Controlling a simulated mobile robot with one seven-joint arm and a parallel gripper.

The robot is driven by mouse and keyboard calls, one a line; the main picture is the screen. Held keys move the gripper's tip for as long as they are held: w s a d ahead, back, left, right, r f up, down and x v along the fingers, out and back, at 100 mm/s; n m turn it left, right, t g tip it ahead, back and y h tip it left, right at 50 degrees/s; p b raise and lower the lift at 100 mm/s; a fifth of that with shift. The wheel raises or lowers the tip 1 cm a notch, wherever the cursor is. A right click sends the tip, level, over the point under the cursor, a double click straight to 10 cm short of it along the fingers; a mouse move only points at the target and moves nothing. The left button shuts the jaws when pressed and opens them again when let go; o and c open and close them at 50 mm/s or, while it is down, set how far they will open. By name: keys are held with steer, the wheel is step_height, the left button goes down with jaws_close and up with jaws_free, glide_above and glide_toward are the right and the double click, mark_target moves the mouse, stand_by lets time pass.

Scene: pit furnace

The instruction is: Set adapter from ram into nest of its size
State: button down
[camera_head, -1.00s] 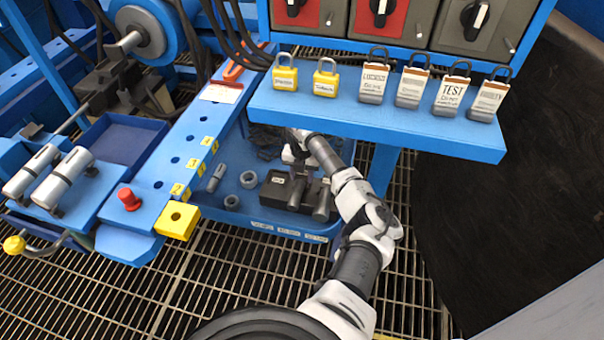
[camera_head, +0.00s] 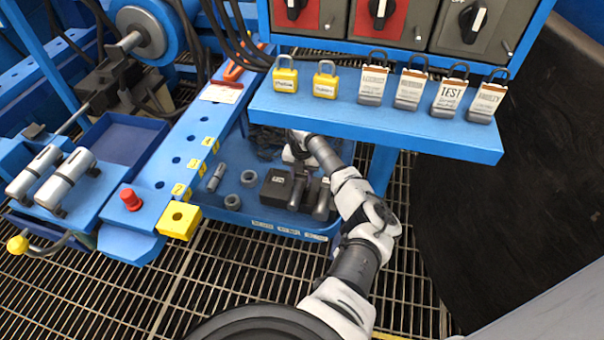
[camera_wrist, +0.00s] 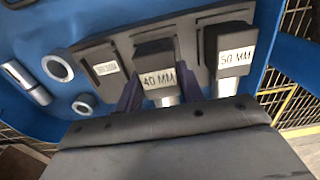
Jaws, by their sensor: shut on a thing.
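A dark nest rack (camera_head: 276,188) sits in the blue tray. It also shows in the wrist view (camera_wrist: 93,53), with a small unreadable label at its left. A dark block labelled "40 MM" (camera_wrist: 155,60) has a silver cylinder, seemingly the adapter (camera_wrist: 163,101), below it. A dark block labelled "50 MM" (camera_wrist: 230,45) with another silver cylinder (camera_wrist: 224,84) is to its right. My gripper (camera_wrist: 160,92) has its fingers on either side of the 40 MM piece and is shut on it. Whether this piece is fully seated cannot be told.
A loose silver cylinder (camera_wrist: 25,82) and two rings (camera_wrist: 57,67) (camera_wrist: 85,104) lie left of the rack. A blue shelf with padlocks (camera_head: 375,121) overhangs at the right. A blue bench with a yellow block (camera_head: 179,221) stands at the left.

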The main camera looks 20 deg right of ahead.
steer(key=shift+f, duration=0.6)
steer(key=c, duration=1)
jaws_free()
steer(key=shift+o, duration=0.9)
step_height(320, 180, up, 14)
steer(key=p, duration=0.4)
steer(key=shift+f, duration=0.1)
